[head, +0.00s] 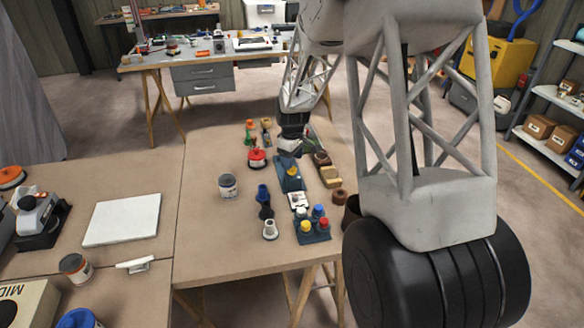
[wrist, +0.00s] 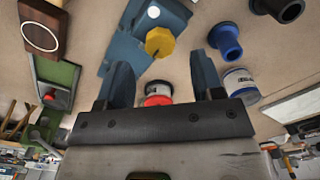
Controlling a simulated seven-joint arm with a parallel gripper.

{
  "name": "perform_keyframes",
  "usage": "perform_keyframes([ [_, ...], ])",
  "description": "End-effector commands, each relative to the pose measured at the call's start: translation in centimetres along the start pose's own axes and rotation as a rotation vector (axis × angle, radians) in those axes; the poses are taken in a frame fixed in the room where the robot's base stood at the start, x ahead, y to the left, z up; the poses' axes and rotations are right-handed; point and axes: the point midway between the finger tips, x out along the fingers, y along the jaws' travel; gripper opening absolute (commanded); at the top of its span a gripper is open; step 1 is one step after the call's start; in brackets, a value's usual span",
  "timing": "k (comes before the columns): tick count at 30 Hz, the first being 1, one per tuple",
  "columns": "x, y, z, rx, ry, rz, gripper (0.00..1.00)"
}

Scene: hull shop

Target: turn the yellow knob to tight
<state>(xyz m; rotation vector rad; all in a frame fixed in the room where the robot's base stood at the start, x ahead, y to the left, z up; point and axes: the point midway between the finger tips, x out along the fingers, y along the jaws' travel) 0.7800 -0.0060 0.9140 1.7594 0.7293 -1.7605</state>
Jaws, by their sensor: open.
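The yellow knob (wrist: 160,42) is faceted and sits on a blue fixture (wrist: 122,40) with a round white spot near it. In the wrist view my gripper (wrist: 161,68) is open and empty, its two blue-grey fingers spread to either side below the knob in the picture. The fingers look apart from the knob; the depth between them is hard to tell. In the head view my gripper (head: 290,147) is above the far end of the blue fixture (head: 291,182) on the bench. The knob is small there and any tight mark is unreadable.
A red-topped item (head: 257,158) and a tin (head: 228,186) stand left of the fixture. A blue block with coloured knobs (head: 313,238) and a dark blue flanged part (head: 264,200) are nearer. Brown blocks (head: 330,177) lie right.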

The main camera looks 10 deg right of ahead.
Motion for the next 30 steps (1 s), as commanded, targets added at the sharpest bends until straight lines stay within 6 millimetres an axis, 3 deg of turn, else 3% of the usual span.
perform_keyframes([
  [10, 3.5, 0.0, 0.0, 0.000, 0.000, 0.000, 0.61],
  [23, 4.1, 0.0, 0.0, 0.000, 0.000, 0.000, 0.61],
  [30, 4.0, 0.0, 0.0, 0.000, 0.000, 0.000, 0.26],
])
